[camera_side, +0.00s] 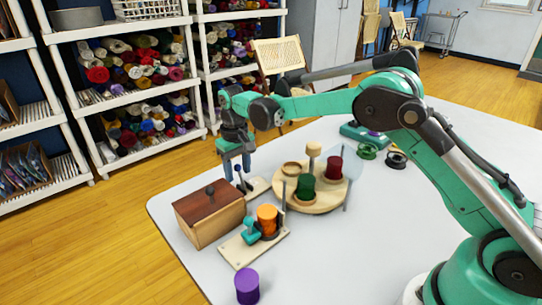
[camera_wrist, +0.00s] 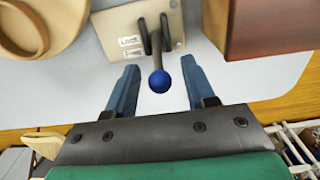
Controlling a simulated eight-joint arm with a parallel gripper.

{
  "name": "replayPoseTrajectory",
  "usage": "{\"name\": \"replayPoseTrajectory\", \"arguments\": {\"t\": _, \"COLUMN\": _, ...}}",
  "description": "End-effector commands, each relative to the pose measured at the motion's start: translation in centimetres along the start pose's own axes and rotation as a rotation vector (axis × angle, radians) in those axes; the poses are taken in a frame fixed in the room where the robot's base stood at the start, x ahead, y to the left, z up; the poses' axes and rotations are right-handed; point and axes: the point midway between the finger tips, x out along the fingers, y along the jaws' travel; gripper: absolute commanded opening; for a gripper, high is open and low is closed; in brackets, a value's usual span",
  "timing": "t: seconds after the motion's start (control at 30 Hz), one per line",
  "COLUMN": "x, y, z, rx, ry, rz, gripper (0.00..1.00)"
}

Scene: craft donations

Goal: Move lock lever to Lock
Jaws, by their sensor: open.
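The lock lever (camera_wrist: 157,60) is a dark stick with a blue ball knob (camera_wrist: 159,82), standing out from a beige plate (camera_wrist: 112,30) with two small labels. The lever passes between two dark uprights on the plate. In the side view the knob (camera_side: 238,168) and the plate (camera_side: 259,186) show at the table's far edge. My gripper (camera_wrist: 159,70) is open, its blue fingers on either side of the knob with a gap on both sides. It also shows in the side view (camera_side: 237,173), pointing down over the lever.
A wooden box with a brown lid (camera_side: 209,213) stands close beside the lever plate. A round wooden tray (camera_side: 322,203) with green and red spools is on the other side. A spool stand (camera_side: 270,247) and a purple spool (camera_side: 247,286) are nearer. The table front (camera_side: 340,260) is clear.

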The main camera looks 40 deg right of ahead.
Motion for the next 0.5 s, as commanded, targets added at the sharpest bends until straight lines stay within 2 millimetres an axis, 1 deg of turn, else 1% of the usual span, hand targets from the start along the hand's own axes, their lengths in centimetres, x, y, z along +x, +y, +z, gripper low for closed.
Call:
{"name": "replayPoseTrajectory", "arguments": {"t": 0.17, "x": -0.02, "y": 0.0, "z": -0.01, "rx": 0.0, "ry": 0.0, "rz": 0.0, "gripper": 0.49}}
{"name": "replayPoseTrajectory", "arguments": {"t": 0.27, "x": -0.03, "y": 0.0, "z": -0.01, "rx": 0.0, "ry": 0.0, "rz": 0.0, "gripper": 0.23}}
{"name": "replayPoseTrajectory", "arguments": {"t": 0.3, "x": -0.03, "y": 0.0, "z": -0.01, "rx": 0.0, "ry": 0.0, "rz": 0.0, "gripper": 0.12}}
{"name": "replayPoseTrajectory", "arguments": {"t": 0.33, "x": -0.03, "y": 0.0, "z": -0.01, "rx": 0.0, "ry": 0.0, "rz": 0.0, "gripper": 0.03}}
{"name": "replayPoseTrajectory", "arguments": {"t": 0.37, "x": -0.03, "y": 0.0, "z": -0.01, "rx": 0.0, "ry": 0.0, "rz": 0.0, "gripper": 0.0}}
{"name": "replayPoseTrajectory", "arguments": {"t": 0.5, "x": -0.06, "y": 0.0, "z": 0.04, "rx": 0.0, "ry": 0.0, "rz": 0.0, "gripper": 0.0}}
